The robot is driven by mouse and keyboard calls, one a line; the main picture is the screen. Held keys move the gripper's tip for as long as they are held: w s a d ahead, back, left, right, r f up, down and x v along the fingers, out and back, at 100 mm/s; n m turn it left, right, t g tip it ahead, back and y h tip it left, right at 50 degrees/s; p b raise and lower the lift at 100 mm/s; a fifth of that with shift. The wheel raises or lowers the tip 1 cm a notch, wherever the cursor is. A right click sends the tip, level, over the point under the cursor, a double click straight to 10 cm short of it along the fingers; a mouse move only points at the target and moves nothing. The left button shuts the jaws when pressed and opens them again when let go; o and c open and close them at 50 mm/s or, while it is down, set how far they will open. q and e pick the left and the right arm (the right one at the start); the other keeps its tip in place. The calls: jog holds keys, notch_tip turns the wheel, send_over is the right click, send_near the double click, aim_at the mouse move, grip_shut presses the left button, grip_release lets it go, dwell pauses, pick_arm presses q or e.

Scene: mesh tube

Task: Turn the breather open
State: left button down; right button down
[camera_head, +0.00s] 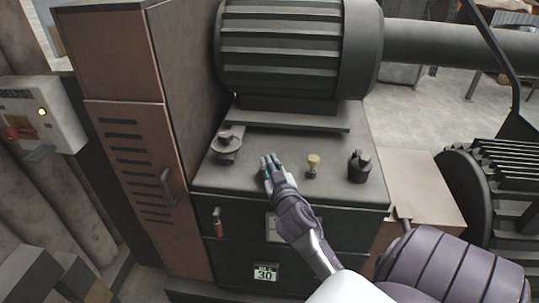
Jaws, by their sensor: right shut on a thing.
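My right gripper (269,167) is at the top plate of the dark machine housing (235,180), below the large ribbed motor. It is shut on a small fitting there, most likely the breather, which the fingers almost wholly hide. How far it is turned cannot be told. A brass-coloured knob (313,161) stands just right of the gripper, apart from it. My left gripper is not in view.
A round grey fitting (228,143) stands left of the gripper and a black cap (359,164) stands right. The ribbed motor (285,50) overhangs behind. A red handle (218,222) is on the housing's front. A brown cabinet (135,150) rises at left.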

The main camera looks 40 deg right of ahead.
jog(key=c, duration=1.1)
grip_release()
jog(key=shift+o, duration=0.2)
jog(key=v, duration=1.2)
jog(key=shift+c, duration=0.3)
